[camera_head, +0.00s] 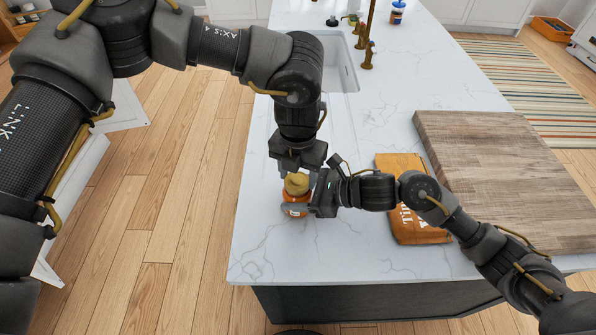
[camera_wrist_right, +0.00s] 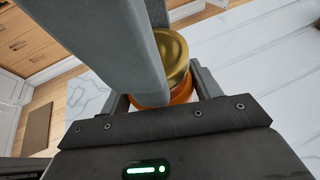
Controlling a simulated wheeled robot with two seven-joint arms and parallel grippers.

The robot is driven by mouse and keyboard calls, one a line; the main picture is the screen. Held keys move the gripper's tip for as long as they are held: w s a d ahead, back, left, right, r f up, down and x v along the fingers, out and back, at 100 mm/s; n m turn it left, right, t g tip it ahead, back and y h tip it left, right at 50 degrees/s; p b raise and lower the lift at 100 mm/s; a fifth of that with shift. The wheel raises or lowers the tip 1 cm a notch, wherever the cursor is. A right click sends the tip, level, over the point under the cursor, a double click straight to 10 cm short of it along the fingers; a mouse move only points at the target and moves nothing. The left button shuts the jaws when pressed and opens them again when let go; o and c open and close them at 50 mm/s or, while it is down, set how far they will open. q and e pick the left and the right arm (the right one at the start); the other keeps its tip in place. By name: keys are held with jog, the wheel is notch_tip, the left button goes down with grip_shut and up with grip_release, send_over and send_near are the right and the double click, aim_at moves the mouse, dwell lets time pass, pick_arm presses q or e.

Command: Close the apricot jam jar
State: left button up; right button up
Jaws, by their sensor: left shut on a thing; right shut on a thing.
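The apricot jam jar (camera_head: 294,210) is a small orange jar with a pale label, upright near the left edge of the white counter. Its gold lid (camera_head: 297,184) is right over the jar's mouth; I cannot tell whether it is seated. My left gripper (camera_head: 297,174) points down from above and is shut on the lid. My right gripper (camera_head: 308,206) comes in from the right and is shut on the jar's body. In the right wrist view, the gold lid (camera_wrist_right: 174,52) and orange jar (camera_wrist_right: 150,99) are partly hidden by a grey finger of my left gripper.
An orange bag (camera_head: 420,234) lies right of the jar, partly under my right arm. A large wooden board (camera_head: 510,170) lies farther right. A sink (camera_head: 342,62) with brass taps (camera_head: 367,55) is behind. The counter front near the jar is clear.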

pick_arm(q)
jog(key=shift+s+f, duration=0.15)
jog(key=shift+f, duration=0.15)
jog(key=o, duration=0.5)
pick_arm(e)
grip_shut()
pick_arm(q)
jog(key=o, duration=0.4)
jog(key=shift+d+f, duration=0.1)
jog(key=shift+o, duration=0.2)
jog(key=shift+s+d, duration=0.1)
jog(key=shift+r, duration=0.4)
notch_tip(320, 180, up, 3)
jog(key=shift+r, duration=0.15)
pick_arm(e)
jog(key=shift+f, duration=0.1)
pick_arm(q)
jog(key=shift+r, duration=0.4)
pick_arm(e)
jog(key=shift+s, duration=0.1)
